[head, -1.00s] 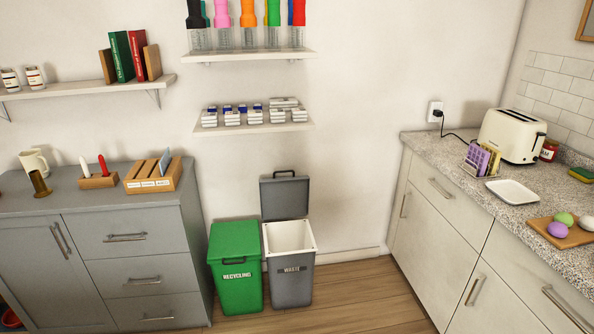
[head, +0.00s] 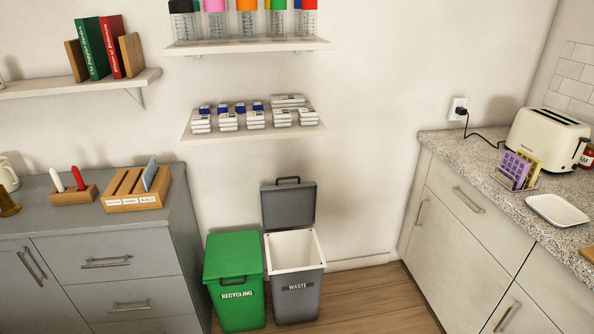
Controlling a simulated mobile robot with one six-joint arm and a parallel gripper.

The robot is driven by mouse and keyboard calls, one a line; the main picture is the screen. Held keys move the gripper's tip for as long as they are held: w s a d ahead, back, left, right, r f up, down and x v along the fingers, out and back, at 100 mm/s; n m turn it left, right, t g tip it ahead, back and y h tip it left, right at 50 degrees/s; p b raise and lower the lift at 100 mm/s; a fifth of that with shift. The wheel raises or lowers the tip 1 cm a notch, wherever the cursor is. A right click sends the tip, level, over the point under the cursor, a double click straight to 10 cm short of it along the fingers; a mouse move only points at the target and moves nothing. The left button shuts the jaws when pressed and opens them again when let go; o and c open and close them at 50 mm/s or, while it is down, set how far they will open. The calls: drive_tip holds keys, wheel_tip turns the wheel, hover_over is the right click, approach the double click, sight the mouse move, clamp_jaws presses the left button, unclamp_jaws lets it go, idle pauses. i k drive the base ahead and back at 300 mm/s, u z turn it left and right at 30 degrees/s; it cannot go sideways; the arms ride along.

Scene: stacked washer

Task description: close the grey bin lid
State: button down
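The grey bin (head: 296,294), labelled WASTE, stands on the floor against the back wall. Its grey lid (head: 288,206) is up, standing nearly upright at the back of the bin, with a dark handle (head: 288,180) on its top edge. The bin's white inside shows and looks empty as far as I can see. My gripper is not in view.
A green RECYCLING bin (head: 235,285) with its lid shut stands directly left. Grey drawers (head: 125,268) are further left, and a pale counter (head: 470,225) is on the right. Wall shelves (head: 255,132) hang above the bins. Wooden floor (head: 375,305) is clear between bin and counter.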

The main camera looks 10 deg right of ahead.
sight(291, 205)
drive_tip(key=z, duration=0.05)
drive_tip(key=i, duration=0.95)
